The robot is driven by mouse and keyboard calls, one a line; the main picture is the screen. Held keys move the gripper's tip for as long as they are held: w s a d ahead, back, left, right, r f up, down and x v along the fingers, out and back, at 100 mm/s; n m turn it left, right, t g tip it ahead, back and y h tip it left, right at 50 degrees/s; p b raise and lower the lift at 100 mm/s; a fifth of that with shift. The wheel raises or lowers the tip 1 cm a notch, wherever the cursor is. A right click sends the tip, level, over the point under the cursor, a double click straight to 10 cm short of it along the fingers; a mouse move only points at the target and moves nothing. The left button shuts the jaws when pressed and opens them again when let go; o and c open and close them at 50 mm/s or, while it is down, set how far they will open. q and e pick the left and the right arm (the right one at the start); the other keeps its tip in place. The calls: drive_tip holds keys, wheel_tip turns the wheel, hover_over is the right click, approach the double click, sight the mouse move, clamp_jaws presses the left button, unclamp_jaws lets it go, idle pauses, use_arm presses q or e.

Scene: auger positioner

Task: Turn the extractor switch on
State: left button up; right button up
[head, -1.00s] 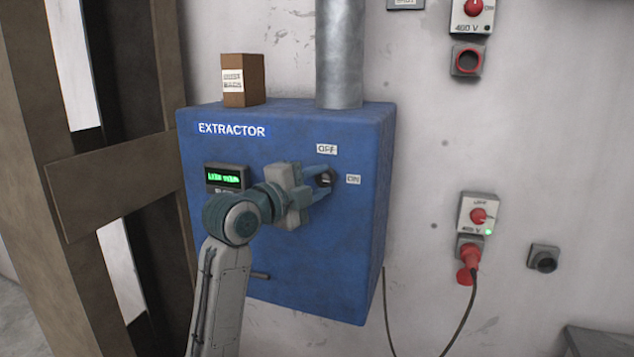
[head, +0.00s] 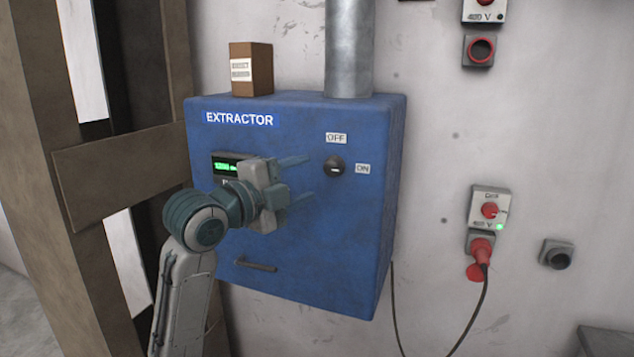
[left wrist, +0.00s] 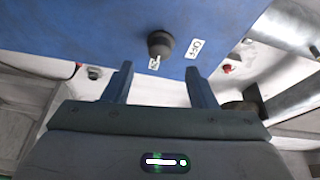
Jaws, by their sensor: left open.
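The blue extractor box (head: 345,235) hangs on the wall in the head view. Its dark round switch knob (head: 335,167) sits on the front, with an OFF label (head: 337,138) above it and an ON label (head: 363,169) to its right. A small light mark shows on the knob; its exact pointing is too small to tell. My left gripper (head: 308,178) is open and empty, left of the knob and clear of it. In the left wrist view the knob (left wrist: 160,42) lies beyond the gap between the open fingers (left wrist: 158,70). My right gripper is not in view.
A green-lit display (head: 226,167) is partly hidden by my left gripper. A bar handle (head: 255,264) is low on the box. A brown carton (head: 250,70) and metal duct (head: 349,50) stand on top. Red-plugged power socket (head: 481,250) is right. Wooden beams (head: 105,180) stand left.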

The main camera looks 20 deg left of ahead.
use_arm(q)
drive_tip(key=shift+b+v, duration=0.45)
drive_tip(key=shift+v, duration=1.5)
